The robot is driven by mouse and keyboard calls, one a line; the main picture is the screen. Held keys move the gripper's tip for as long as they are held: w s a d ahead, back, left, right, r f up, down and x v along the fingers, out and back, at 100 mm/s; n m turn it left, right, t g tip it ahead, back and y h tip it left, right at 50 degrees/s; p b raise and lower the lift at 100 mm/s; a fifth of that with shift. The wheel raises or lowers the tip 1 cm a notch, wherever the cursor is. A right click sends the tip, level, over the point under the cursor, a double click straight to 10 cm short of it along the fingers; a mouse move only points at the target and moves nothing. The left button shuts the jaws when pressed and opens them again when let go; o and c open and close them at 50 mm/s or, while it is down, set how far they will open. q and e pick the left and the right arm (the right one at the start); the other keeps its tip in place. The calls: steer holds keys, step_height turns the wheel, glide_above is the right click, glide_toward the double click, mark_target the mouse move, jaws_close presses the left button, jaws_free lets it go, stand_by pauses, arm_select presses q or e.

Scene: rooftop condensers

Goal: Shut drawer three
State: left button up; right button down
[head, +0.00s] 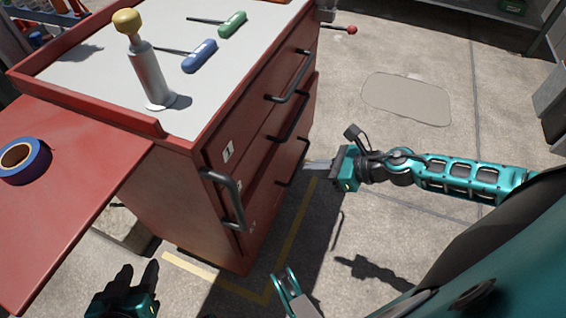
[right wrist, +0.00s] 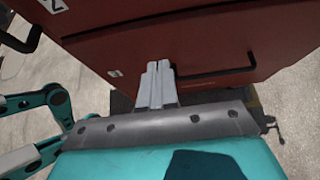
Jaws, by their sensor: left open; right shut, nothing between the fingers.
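A red tool cabinet (head: 165,200) has a stack of drawers with black bar handles on its front. In the right wrist view, the lowest drawer front (right wrist: 185,38) carries a small white label (right wrist: 114,73), too small to read, below the drawer marked 2; I take it as drawer three. Its black handle (right wrist: 215,70) is to the right of my fingers. My right gripper (head: 308,163) is shut and empty, its fingertips close to the lower drawer front; I cannot tell whether they touch. How far that drawer stands out is unclear. My left gripper (head: 137,274) is open and empty, low beside the cabinet.
On the cabinet top are a yellow-knobbed metal cylinder (head: 148,75), a blue-handled tool (head: 199,56) and a green-handled tool (head: 232,24). Blue tape (head: 24,160) lies on the red side shelf (head: 75,190). A black bar (head: 226,200) projects at the near corner.

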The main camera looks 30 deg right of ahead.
mark_target(271, 164)
steer(key=x, duration=0.2)
steer(key=r+x, duration=0.1)
steer(key=x, duration=0.4)
steer(key=shift+w+a+r+p, duration=0.15)
steer(key=shift+w+a+p, duration=0.15)
steer(key=shift+w+p, duration=0.05)
steer(key=shift+w+a, duration=0.4)
steer(key=shift+w, duration=0.05)
